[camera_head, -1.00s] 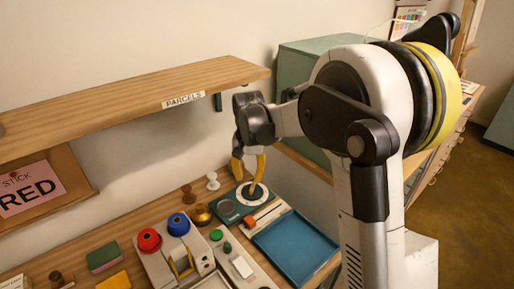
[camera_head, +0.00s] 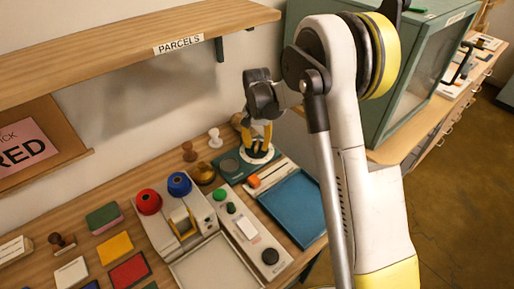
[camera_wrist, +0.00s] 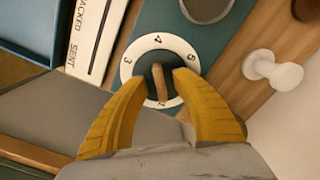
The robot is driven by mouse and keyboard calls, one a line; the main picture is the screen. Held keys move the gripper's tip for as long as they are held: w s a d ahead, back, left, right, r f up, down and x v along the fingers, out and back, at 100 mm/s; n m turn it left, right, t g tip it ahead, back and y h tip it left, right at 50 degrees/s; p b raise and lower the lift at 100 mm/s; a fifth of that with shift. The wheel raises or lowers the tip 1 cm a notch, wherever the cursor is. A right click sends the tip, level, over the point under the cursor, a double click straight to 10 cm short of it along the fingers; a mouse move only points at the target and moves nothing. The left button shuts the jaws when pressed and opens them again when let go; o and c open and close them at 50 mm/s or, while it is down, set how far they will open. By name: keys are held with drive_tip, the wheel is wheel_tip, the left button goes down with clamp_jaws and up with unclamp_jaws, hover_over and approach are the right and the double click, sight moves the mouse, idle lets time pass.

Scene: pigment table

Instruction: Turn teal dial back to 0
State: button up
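The dial sits on a teal panel and has a white ring (camera_wrist: 128,66) with black numbers; a 4 and a 5 are readable. The ring also shows in the head view (camera_head: 268,156). Its centre is dark teal, with a tan bar-shaped knob (camera_wrist: 160,82) running nearly up and down in the wrist view. My gripper (camera_wrist: 159,84) is open, one yellow fingertip on each side of the knob with gaps visible. In the head view my gripper (camera_head: 257,138) is over the dial. The lower ring is partly hidden by the fingers.
A white stamp (camera_head: 215,139) stands close to the panel; its knob shows at right in the wrist view (camera_wrist: 284,75). A blue tray (camera_head: 295,207), a tape dispenser (camera_head: 186,228) and a brass pot (camera_head: 203,173) are nearby. The shelf (camera_head: 110,48) overhangs at left.

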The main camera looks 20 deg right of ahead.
drive_tip(key=shift+f, duration=0.3)
clamp_jaws()
drive_tip(key=shift+n, duration=0.3)
drive_tip(key=n, duration=0.9)
drive_tip(key=shift+n+p, duration=0.3)
drive_tip(key=shift+p, duration=0.1)
